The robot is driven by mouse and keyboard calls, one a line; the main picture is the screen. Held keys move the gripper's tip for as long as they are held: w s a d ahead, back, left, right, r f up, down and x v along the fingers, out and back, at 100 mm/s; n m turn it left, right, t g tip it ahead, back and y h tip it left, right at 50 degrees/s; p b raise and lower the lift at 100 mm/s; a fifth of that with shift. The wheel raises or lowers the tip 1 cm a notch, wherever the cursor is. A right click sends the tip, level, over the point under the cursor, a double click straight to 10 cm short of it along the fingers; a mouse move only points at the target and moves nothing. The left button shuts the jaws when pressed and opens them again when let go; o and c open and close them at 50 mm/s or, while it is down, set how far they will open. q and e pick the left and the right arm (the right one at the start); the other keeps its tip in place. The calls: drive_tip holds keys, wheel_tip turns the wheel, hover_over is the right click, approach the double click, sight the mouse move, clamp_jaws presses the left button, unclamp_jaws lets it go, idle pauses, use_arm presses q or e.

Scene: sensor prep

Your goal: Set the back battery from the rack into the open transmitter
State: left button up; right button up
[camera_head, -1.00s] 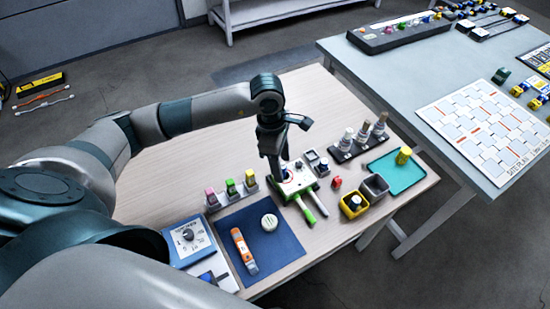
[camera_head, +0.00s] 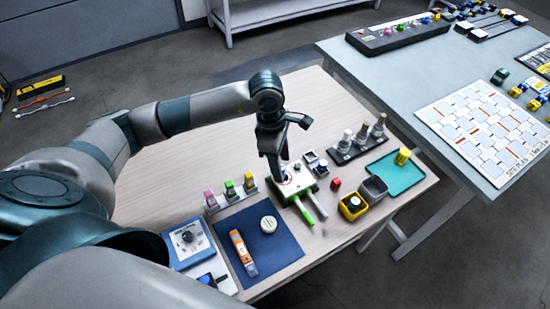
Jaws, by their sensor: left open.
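A small white rack (camera_head: 232,199) stands on the wooden table and holds a pink piece (camera_head: 210,197), a green piece (camera_head: 230,188) and a yellow piece (camera_head: 249,179); these look like the batteries, but I cannot tell for sure. An orange and white device (camera_head: 243,252) lies on the blue mat (camera_head: 276,249); I cannot tell whether it is the open transmitter. My left gripper (camera_head: 279,176) points down at the back left part of a white and green fixture (camera_head: 297,187), right of the rack. It is open, and its fingertips are hard to make out. My right gripper is not in view.
A round white puck (camera_head: 268,224) lies on the mat. A blue dial box (camera_head: 189,241) is left of it. Right are a yellow bin (camera_head: 353,206), a grey bin (camera_head: 373,188), a teal tray (camera_head: 397,180) and a dark stand (camera_head: 347,153) of probes. The table's back left is clear.

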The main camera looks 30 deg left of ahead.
use_arm(q)
drive_tip(key=shift+w+d+r+p, duration=0.15)
drive_tip(key=shift+r+p, duration=0.15)
drive_tip(key=shift+r, duration=0.25)
drive_tip(key=shift+s+d+r+p, duration=0.1)
drive_tip(key=shift+d+r+p, duration=0.15)
drive_tip(key=shift+r, duration=0.3)
drive_tip(key=shift+w+d+r+p, duration=0.1)
drive_tip(key=shift+r+p, duration=0.25)
drive_tip(key=shift+r, duration=0.2)
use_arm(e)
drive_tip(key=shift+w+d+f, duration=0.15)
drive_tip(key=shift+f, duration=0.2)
use_arm(q)
drive_tip(key=shift+r, duration=0.15)
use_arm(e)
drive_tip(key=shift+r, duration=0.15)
